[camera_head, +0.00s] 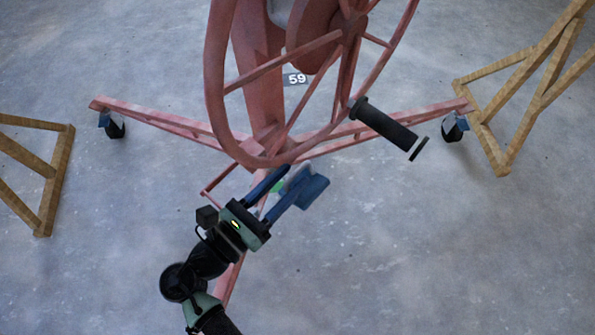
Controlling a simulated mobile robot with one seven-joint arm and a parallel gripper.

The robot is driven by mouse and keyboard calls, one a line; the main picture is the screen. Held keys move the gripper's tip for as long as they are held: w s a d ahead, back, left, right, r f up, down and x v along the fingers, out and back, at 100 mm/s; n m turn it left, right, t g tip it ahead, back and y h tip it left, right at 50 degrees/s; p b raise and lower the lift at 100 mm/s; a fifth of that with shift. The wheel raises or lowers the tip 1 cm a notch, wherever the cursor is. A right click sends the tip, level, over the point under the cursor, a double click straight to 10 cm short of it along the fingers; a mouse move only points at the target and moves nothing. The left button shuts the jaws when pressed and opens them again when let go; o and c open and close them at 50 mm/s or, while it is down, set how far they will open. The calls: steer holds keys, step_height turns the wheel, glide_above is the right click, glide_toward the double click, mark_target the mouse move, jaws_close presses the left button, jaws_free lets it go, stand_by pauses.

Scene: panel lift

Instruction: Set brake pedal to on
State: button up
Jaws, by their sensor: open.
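The brake pedal seems to be the small pale grey piece with a green patch (279,185), low on the red panel lift (262,60), below its large wheel. My gripper (292,181) reaches up from the bottom of the view. Its two blue fingers are apart, one on each side of the pale piece. The fingers hide part of it, and I cannot tell whether they touch it. A wide blue block shows at the right finger's end; I cannot tell whether it is a fingertip or part of the pedal. The pedal's setting is not clear.
The red wheel (216,75) with a black handle (384,126) overhangs just above my gripper. Red legs with casters (114,124) spread left and right. Wooden frames stand at the left (55,180) and right (515,140). The grey floor at lower right is clear.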

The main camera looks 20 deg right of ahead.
steer(key=shift+b+x, duration=0.35)
steer(key=shift+x, duration=1.15)
steer(key=shift+c, duration=0.3)
jaws_close()
steer(key=shift+w+a, duration=0.1)
